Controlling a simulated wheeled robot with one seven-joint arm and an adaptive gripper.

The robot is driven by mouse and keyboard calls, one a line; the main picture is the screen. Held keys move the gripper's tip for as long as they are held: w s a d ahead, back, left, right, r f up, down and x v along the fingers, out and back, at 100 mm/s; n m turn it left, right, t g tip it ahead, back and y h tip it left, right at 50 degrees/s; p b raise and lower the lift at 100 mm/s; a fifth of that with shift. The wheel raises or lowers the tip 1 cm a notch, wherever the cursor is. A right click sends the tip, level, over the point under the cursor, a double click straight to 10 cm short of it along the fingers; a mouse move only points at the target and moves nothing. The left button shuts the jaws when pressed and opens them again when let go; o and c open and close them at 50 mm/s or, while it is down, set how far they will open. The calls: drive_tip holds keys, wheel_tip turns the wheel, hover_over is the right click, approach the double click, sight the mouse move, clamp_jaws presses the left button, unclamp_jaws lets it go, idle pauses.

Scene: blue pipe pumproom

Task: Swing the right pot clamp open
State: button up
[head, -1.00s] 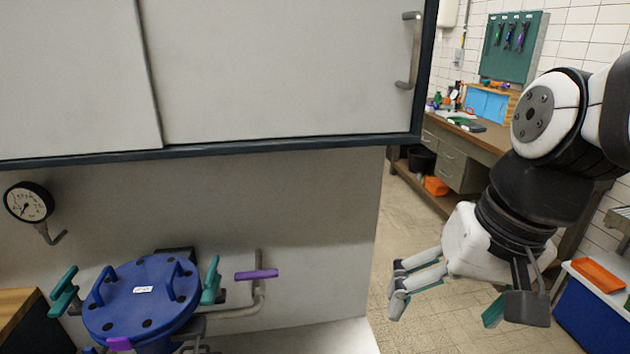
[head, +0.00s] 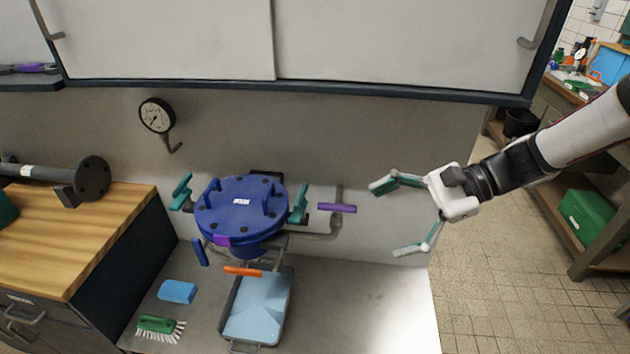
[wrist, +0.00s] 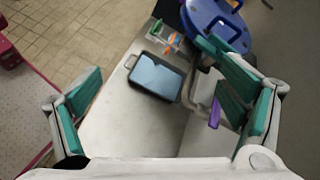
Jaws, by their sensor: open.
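The blue pot lid (head: 241,207) has a white label and two blue handles. The right pot clamp (head: 299,204) is a teal piece standing upright at the lid's right edge. A matching left clamp (head: 181,191) stands at the left edge. My gripper (head: 391,218) is open and empty to the right of the pot, pointing left, clear of the clamp. In the wrist view, my teal-padded fingers are spread wide and the blue lid (wrist: 219,22) shows at the top right. The right clamp is hard to tell from my finger there.
A purple handle (head: 337,208) on a pipe lies between the clamp and my gripper. A cabinet (head: 400,45) overhangs the pot from behind. Below are a tray (head: 258,303), a blue sponge (head: 177,291) and a green brush (head: 158,325). The counter's right part is clear.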

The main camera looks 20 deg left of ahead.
sight(301, 194)
drive_tip(key=w+a+f+m+t+y+p, duration=0.2)
drive_tip(key=w+a+f+m+y, duration=0.4)
drive_tip(key=w+m+y, duration=0.15)
drive_tip(key=shift+h, duration=0.25)
drive_tip(key=a, duration=0.4)
drive_tip(key=s+a+p, duration=0.1)
drive_tip(key=a, duration=0.4)
drive_tip(key=a+p, duration=0.1)
drive_tip(key=a, duration=0.3)
drive_tip(key=shift+s+a, duration=0.25)
drive_tip(key=shift+a, duration=0.1)
drive_tip(key=c, duration=1.2)
